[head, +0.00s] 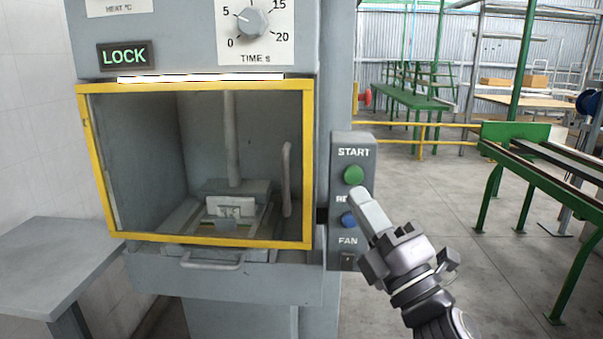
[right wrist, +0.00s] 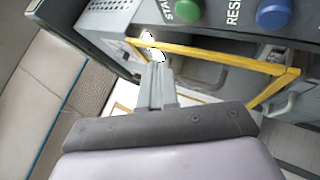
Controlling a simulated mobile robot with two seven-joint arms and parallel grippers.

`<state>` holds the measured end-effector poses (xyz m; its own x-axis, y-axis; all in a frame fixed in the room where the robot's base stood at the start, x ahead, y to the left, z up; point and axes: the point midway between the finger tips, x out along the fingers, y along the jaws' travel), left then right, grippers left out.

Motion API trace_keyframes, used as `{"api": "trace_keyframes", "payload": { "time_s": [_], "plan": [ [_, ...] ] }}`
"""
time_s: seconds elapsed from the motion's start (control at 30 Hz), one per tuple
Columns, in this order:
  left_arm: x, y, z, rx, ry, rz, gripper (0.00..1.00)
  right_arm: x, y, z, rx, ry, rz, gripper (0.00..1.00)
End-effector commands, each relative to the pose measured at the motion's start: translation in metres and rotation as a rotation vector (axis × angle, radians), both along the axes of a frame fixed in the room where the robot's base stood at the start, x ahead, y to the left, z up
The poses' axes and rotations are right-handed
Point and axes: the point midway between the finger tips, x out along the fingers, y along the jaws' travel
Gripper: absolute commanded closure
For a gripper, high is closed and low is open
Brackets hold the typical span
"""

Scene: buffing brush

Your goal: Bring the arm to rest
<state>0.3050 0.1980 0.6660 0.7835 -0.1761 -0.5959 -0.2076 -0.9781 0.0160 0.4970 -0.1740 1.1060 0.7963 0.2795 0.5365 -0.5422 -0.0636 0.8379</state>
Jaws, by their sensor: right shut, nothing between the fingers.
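My right gripper (head: 362,200) is shut and empty, in front of the control box (head: 367,143) on the right side of the machine. Its fingertips are close to the blue button (head: 348,219) and partly cover the label beside it. I cannot tell whether they touch the box. The green START button (head: 353,175) is just above the fingertips. In the right wrist view the shut fingers (right wrist: 156,85) point toward the machine's yellow frame (right wrist: 205,47), with the blue button (right wrist: 273,14) off to the upper right. My left gripper is not in view.
The machine's yellow-framed window (head: 195,86) is down, with a small block (head: 230,207) on a fixture inside. A lit LOCK sign (head: 124,54) is above it. A drawer handle (head: 213,263) juts out below. A grey side table (head: 60,262) stands left. Open floor lies right, before a green bench (head: 545,165).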

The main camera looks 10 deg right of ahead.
Motion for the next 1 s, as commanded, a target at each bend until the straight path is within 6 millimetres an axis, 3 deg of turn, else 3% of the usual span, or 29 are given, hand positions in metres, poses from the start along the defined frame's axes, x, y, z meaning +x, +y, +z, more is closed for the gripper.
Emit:
{"api": "trace_keyframes", "payload": {
  "time_s": [0.07, 0.17, 0.37, 0.57, 0.7, 0.8, 0.9, 1.0],
  "plan": [
    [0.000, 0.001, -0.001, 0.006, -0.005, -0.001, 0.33, 0.001, 0.000, -0.004, 0.011, 0.017, 0.004, 1.00],
    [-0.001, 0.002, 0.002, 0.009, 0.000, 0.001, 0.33, 0.005, -0.005, -0.035, 0.103, 0.138, 0.034, 1.00],
    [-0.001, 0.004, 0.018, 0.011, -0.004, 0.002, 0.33, -0.006, -0.018, -0.147, 0.449, 0.536, 0.091, 1.00],
    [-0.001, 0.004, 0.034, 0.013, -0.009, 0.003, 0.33, -0.059, -0.026, -0.264, 0.859, 0.921, 0.060, 1.00],
    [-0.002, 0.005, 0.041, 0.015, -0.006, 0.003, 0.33, -0.116, -0.029, -0.330, 1.139, 1.137, -0.014, 1.00],
    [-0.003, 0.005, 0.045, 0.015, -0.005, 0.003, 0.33, -0.153, -0.029, -0.362, 1.299, 1.241, -0.071, 1.00],
    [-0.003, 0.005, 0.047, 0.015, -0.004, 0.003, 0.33, -0.179, -0.029, -0.382, 1.407, 1.302, -0.120, 1.00],
    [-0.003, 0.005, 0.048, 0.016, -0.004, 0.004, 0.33, -0.193, -0.029, -0.391, 1.462, 1.330, -0.145, 1.00]
  ]
}}
